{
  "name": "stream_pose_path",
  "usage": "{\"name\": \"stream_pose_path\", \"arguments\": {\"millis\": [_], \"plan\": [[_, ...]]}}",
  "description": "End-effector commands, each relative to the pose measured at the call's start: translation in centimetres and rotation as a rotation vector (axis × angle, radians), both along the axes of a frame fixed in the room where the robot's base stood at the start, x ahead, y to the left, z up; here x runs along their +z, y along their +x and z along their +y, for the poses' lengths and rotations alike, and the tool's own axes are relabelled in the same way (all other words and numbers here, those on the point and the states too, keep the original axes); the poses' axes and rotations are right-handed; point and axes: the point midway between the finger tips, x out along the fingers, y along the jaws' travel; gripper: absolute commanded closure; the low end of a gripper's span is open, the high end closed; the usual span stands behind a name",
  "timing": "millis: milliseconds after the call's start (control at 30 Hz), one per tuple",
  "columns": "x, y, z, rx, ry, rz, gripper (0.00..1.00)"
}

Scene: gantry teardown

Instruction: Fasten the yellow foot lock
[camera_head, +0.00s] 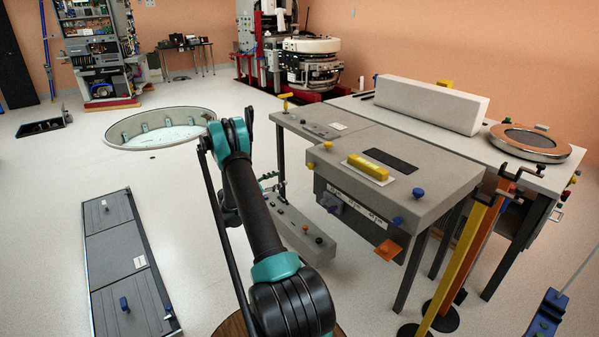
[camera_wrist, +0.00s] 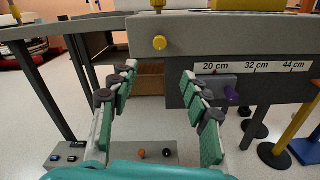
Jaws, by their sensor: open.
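Several yellow parts are in view, and I cannot tell for sure which is the foot lock. A round yellow knob (camera_wrist: 160,42) is on the front of the grey housing (camera_wrist: 225,38) in the wrist view, beyond and above my fingers. In the head view, a yellow knob (camera_head: 310,165) is at that housing's left edge, another yellow knob (camera_head: 328,145) is on top, and a yellow block (camera_head: 368,167) lies on a white plate. My gripper (camera_wrist: 159,74) is open and empty, its two green-padded fingers apart below the knob.
A purple knob (camera_wrist: 232,93) is under the 20 cm mark, right of my fingers. An orange flap (camera_head: 388,250) hangs at the housing's front. A grey control box (camera_head: 300,228) is low beneath. Yellow and orange posts (camera_head: 462,255) stand right.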

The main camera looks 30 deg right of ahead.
Motion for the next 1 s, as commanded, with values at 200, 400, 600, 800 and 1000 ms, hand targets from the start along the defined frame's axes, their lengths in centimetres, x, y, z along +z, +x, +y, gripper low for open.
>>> {"name": "stream_pose_path", "arguments": {"millis": [200,400,600,800,1000], "plan": [[0.0,0.1,-3.1,-0.003,0.001,-0.001,0.53],[0.0,0.4,-7.1,-0.004,0.002,-0.002,0.53],[0.0,0.8,-11.1,-0.002,0.003,-0.002,0.53],[0.0,1.1,-14.5,-0.001,0.003,-0.002,0.53],[0.0,1.3,-16.4,0.0,0.002,-0.002,0.53]]}}
